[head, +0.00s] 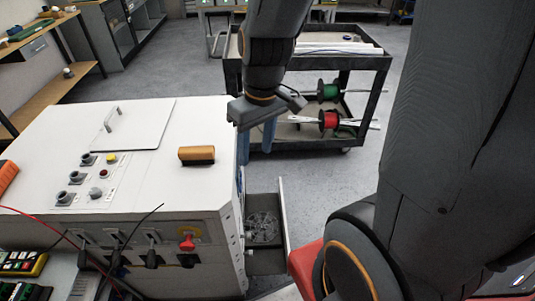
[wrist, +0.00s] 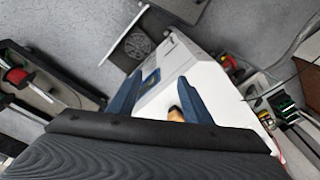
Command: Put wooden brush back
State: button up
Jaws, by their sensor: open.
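The wooden brush (head: 196,154), with a tan wooden back and dark bristles below, rests on the white cabinet's top (head: 150,185), near its right edge. My gripper (head: 257,145) is to the right of the brush, apart from it. Its two blue fingers are spread and empty, pointing down. In the wrist view, the brush (wrist: 175,114) shows partly between the fingers of my gripper (wrist: 161,90), nearer the right finger. Its lower part there is hidden behind the gripper body.
An open drawer (head: 282,215) with clear loose items sticks out of the cabinet's right side. A dark cart (head: 370,62) with red and green cable spools stands behind. A raised handle (head: 112,118), knobs and a red switch (head: 187,242) are on the cabinet. Wires hang at front left.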

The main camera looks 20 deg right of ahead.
jog(key=shift+s+d+f+m+h, duration=0.2)
jog(key=shift+s+d+m, duration=0.35)
jog(key=shift+s+m, duration=0.25)
jog(key=shift+s+d+f+m+h, duration=0.2)
jog(key=shift+s+d+m, duration=0.3)
jog(key=shift+s+m, duration=0.3)
jog(key=shift+w, duration=0.15)
jog(key=shift+c, duration=0.4)
